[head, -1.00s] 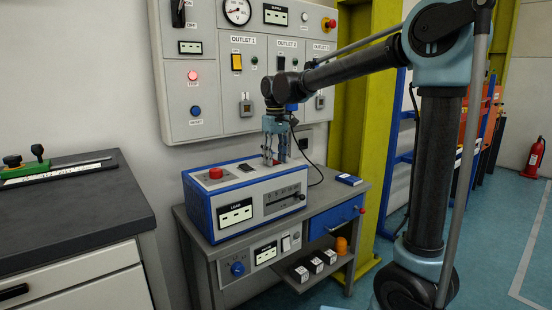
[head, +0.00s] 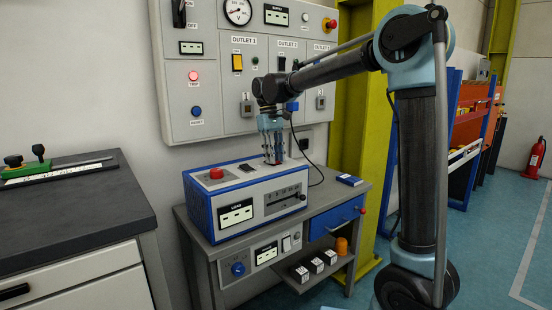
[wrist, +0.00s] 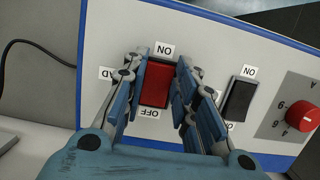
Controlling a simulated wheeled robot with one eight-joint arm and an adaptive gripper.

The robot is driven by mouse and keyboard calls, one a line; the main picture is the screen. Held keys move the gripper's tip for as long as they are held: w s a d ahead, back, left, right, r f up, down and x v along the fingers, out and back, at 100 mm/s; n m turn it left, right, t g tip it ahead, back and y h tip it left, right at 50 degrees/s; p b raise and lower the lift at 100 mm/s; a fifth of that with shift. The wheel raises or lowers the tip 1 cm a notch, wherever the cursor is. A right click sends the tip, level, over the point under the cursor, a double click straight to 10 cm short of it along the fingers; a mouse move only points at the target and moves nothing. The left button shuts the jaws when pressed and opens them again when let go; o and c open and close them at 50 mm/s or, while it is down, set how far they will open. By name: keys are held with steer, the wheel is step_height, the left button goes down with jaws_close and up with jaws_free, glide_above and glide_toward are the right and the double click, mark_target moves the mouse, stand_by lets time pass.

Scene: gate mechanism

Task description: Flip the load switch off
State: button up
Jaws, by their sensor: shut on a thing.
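The load switch (wrist: 155,87) is a red rocker with ON above it and OFF below it in the wrist view. A partly hidden label ending in "AD" is to its left. It sits on the top panel of a blue and white load unit (head: 217,194). My gripper (wrist: 161,65) has one blue finger along each side of the red rocker and is shut on it. In the head view my gripper (head: 273,160) points down onto the right part of the unit's top, hiding the switch.
A black rocker switch (wrist: 239,100) and a red knob (wrist: 299,118) sit to the right of the red rocker. A wall panel (head: 218,128) stands close behind, and a dark cable runs beside the unit.

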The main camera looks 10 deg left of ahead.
steer(key=shift+w+h, duration=0.15)
steer(key=shift+h, duration=0.15)
steer(key=o, duration=1)
steer(key=shift+o, duration=0.2)
steer(key=shift+r, duration=0.1)
steer(key=v, duration=1.1)
steer(key=shift+w+r, duration=0.3)
steer(key=shift+r, duration=0.05)
